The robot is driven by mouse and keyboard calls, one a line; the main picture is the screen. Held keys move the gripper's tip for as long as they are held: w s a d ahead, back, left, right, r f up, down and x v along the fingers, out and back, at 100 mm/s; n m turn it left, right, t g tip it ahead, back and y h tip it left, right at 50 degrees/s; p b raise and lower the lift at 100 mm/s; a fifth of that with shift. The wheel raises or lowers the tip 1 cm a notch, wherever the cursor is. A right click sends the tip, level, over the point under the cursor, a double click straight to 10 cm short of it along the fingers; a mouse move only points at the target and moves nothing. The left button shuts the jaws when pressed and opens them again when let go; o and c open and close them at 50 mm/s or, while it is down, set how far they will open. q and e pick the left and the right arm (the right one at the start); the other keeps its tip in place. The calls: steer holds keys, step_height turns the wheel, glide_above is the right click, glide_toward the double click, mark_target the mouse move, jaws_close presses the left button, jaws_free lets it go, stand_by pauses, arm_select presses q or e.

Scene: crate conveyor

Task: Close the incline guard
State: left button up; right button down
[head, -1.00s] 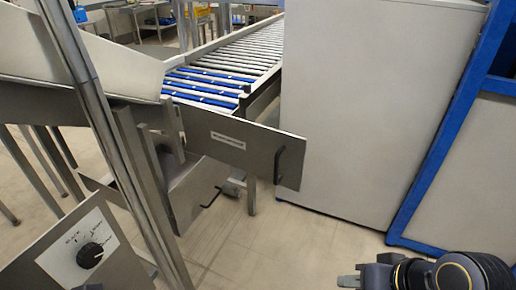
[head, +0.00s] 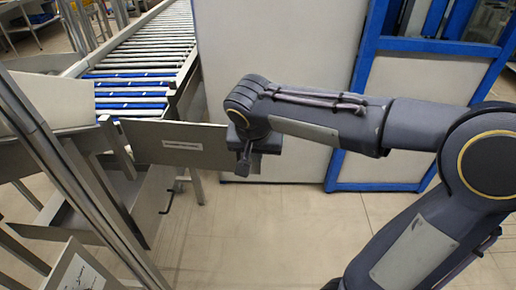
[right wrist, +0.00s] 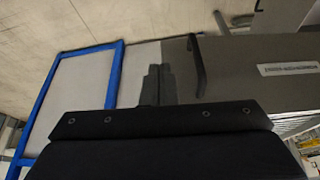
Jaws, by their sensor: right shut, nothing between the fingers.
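The incline guard (head: 185,146) is a flat grey metal panel with a white label, standing out to the right from a post beside the roller conveyor. In the right wrist view the guard (right wrist: 240,85) fills the right side, and its black bar handle (right wrist: 197,66) is near its free edge. My right gripper (head: 243,166) is at the free end of the guard and hides the handle in the head view. In the right wrist view the shut fingers (right wrist: 157,82) are just left of the handle, not around it. Whether they touch the guard cannot be told. My left gripper is not in view.
A second grey panel (head: 152,208) with a black handle is below the guard. A large grey cabinet (head: 290,45) and a blue-framed fence (head: 342,95) stand behind my right arm. A metal post and a control box (head: 85,275) are at lower left. The floor in front is clear.

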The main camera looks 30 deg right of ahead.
steer(key=w+d+f+p, duration=0.2)
steer(key=w+d+f, duration=0.1)
steer(key=w, duration=0.1)
steer(key=shift+w+d+f, duration=0.15)
steer(key=shift+w+f, duration=0.05)
steer(key=shift+f, duration=0.2)
steer(key=shift+w, duration=0.1)
